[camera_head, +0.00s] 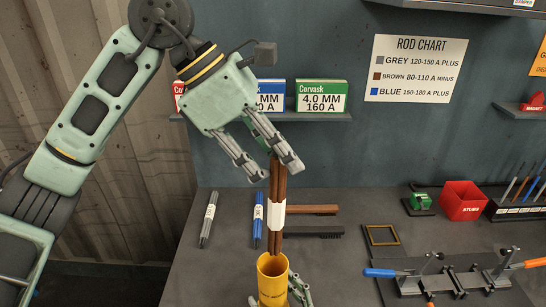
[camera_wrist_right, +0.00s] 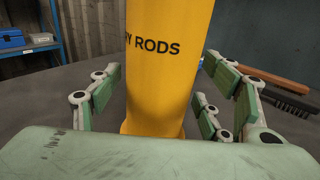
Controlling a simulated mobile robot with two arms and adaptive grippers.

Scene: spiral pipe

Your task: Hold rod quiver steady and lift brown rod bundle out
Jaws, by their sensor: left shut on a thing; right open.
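The brown rod bundle (camera_head: 276,238), with a white band around it, stands upright above the yellow rod quiver (camera_head: 271,290). My left gripper (camera_head: 273,168) is shut on the top of the bundle. The bundle's lower end is at the quiver's mouth; I cannot tell whether it is still inside. In the right wrist view the quiver (camera_wrist_right: 168,70) stands upright between the fingers of my right gripper (camera_wrist_right: 165,105), which is open around it with gaps on both sides. In the head view only some right fingers show beside the quiver.
A grey bundle (camera_head: 209,220) and a blue bundle (camera_head: 257,222) lie on the bench to the left. A clamp fixture (camera_head: 455,278) and a red bin (camera_head: 462,201) are at right. A shelf with boxes (camera_head: 322,97) is behind.

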